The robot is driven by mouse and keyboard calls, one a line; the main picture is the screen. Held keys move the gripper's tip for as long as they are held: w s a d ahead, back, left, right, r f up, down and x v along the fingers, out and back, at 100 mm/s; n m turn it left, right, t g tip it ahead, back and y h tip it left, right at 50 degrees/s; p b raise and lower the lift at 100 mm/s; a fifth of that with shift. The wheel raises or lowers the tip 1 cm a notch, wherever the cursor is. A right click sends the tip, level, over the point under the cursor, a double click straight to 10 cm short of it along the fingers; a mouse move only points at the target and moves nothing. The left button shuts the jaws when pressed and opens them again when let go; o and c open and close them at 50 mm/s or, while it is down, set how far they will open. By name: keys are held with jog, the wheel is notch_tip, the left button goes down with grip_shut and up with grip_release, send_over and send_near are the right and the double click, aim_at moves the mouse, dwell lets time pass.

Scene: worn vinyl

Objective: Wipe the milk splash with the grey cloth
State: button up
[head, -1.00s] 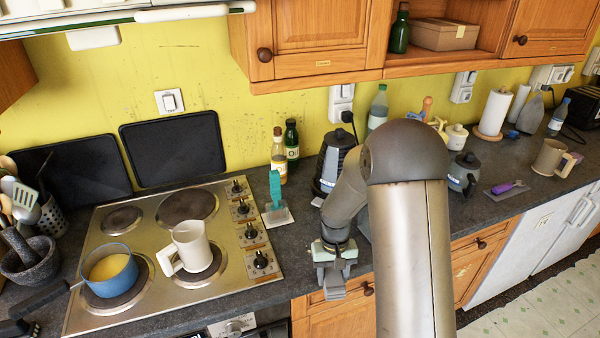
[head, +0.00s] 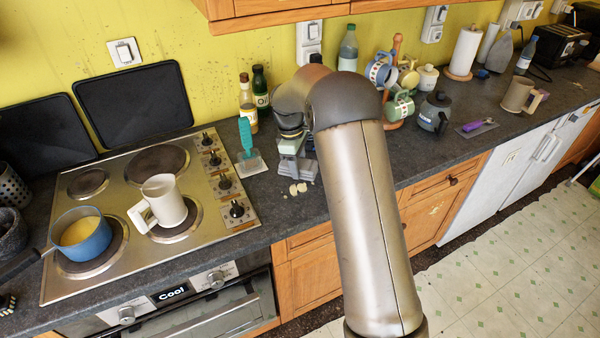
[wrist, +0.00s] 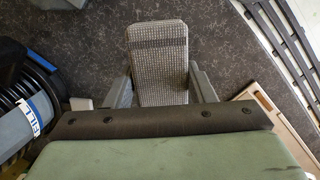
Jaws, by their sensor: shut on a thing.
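The milk splash (head: 298,188) shows in the head view as a few small pale patches on the dark counter, near its front edge and right of the hob. My gripper (head: 292,146) is just behind the splash, pointing down. It is shut on the grey cloth (wrist: 158,62), a folded, woven pad with a darker band, which sits between both fingers in the wrist view. In the head view the cloth (head: 297,169) is low over the counter just behind the patches; I cannot tell whether it touches. The splash cannot be made out in the wrist view.
A teal-handled brush (head: 246,138) stands close left of my gripper, with two bottles (head: 260,86) behind. The hob holds a white jug (head: 163,201) and a blue pan (head: 82,234). A mug tree (head: 397,85) and grey pot (head: 435,112) stand to the right.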

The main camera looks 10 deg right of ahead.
jog(key=shift+f, duration=0.1)
jog(key=b, duration=0.3)
send_over(300, 189)
jog(key=shift+w+a+f, duration=0.1)
jog(key=shift+f, duration=1.2)
jog(key=shift+w+a+f, duration=0.1)
jog(key=shift+f, duration=1.15)
jog(key=shift+w+a+r, duration=0.1)
jog(key=shift+w, duration=0.2)
jog(key=shift+w+a+p, duration=0.25)
jog(key=shift+w+p, duration=0.15)
jog(key=shift+w, duration=0.6)
jog(key=shift+w+a+p, duration=0.2)
jog(key=shift+w+p, duration=0.2)
jog(key=shift+w, duration=0.6)
jog(key=shift+f+b, duration=0.55)
jog(key=shift+f, duration=0.45)
jog(key=shift+s, duration=0.15)
jog(key=shift+s+d+b, duration=0.3)
jog(key=shift+s+b, duration=0.15)
jog(key=shift+s, duration=0.65)
jog(key=shift+s+d+b, duration=0.25)
jog(key=shift+s+b, duration=0.15)
jog(key=shift+s, duration=0.65)
